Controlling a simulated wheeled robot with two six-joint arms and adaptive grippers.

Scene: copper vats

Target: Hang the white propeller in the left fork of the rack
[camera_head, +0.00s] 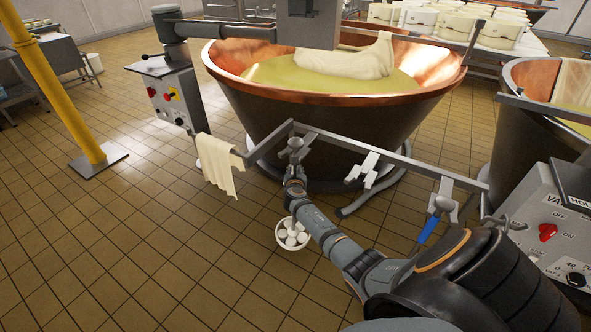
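The rack is a grey metal rail (335,138) running in front of the copper vat. A pale fork (367,168) sticks out at its middle, and another fork (443,202) is at its right with a blue-handled tool (429,229) hanging there. My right arm comes in from the lower right, and its gripper (295,152) is at the left part of the rail, overlapping it. The left fork cannot be told apart from the gripper there. Whether the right gripper is open or holds anything is too small to tell. My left gripper is not in view.
A large copper vat (240,100) with yellowish liquid stands behind the rail. A pale cloth (218,165) hangs at the rail's left end. A control box (548,222) is at the right.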

